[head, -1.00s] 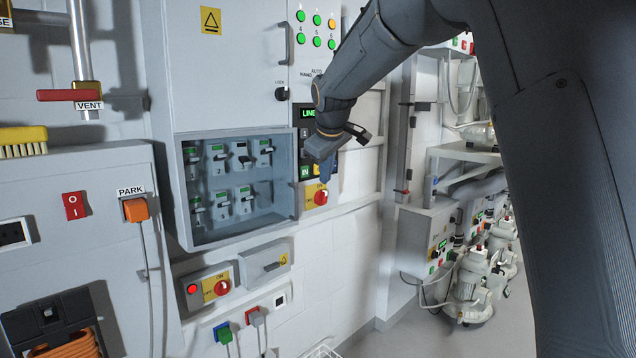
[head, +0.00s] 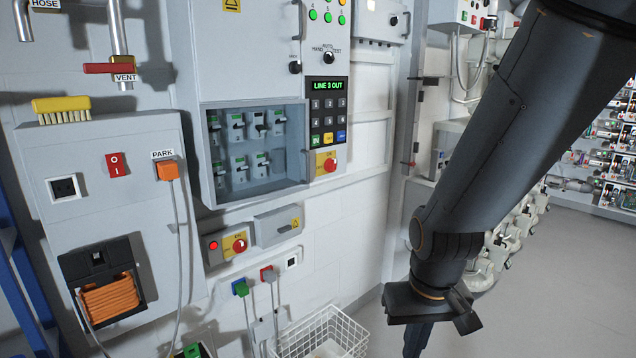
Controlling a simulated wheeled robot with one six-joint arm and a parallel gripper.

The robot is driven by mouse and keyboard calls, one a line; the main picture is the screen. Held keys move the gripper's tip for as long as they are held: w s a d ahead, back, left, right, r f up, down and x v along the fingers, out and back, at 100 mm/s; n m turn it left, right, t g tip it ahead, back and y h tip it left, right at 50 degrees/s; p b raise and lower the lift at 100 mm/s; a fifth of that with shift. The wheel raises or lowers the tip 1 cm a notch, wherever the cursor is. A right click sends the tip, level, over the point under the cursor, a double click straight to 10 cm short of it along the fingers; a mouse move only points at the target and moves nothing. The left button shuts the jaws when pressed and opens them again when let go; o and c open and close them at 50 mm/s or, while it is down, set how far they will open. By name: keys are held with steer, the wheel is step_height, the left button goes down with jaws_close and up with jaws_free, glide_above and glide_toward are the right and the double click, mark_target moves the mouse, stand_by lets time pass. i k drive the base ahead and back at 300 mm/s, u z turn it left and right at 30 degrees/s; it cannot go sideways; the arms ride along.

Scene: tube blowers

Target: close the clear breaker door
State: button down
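The breaker compartment (head: 207,160) is a grey recessed box low in the wall cabinet, left of centre in the head view. Two rows of pale breakers (head: 237,128) with dark levers show inside it. I cannot clearly make out the clear door's pane or edges, so I cannot tell whether it stands open or shut. My gripper (head: 418,338) is at the bottom, right of centre, pointing down. It is well to the right of and below the compartment in the picture and apart from it. Its fingertips run off the lower edge, and their opening cannot be judged.
A keypad panel (head: 328,104) reading "LINE 3 OUT" and a red-yellow rotary switch (head: 327,162) sit right of the compartment. A switch box (head: 226,245) and grey box (head: 278,226) are below. A white wire basket (head: 322,335) stands low in front. Open floor lies right.

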mark_target(204, 107)
steer(key=k, duration=0.95)
steer(key=u, duration=0.6)
steer(key=i, duration=1.45)
steer(key=z, duration=0.55)
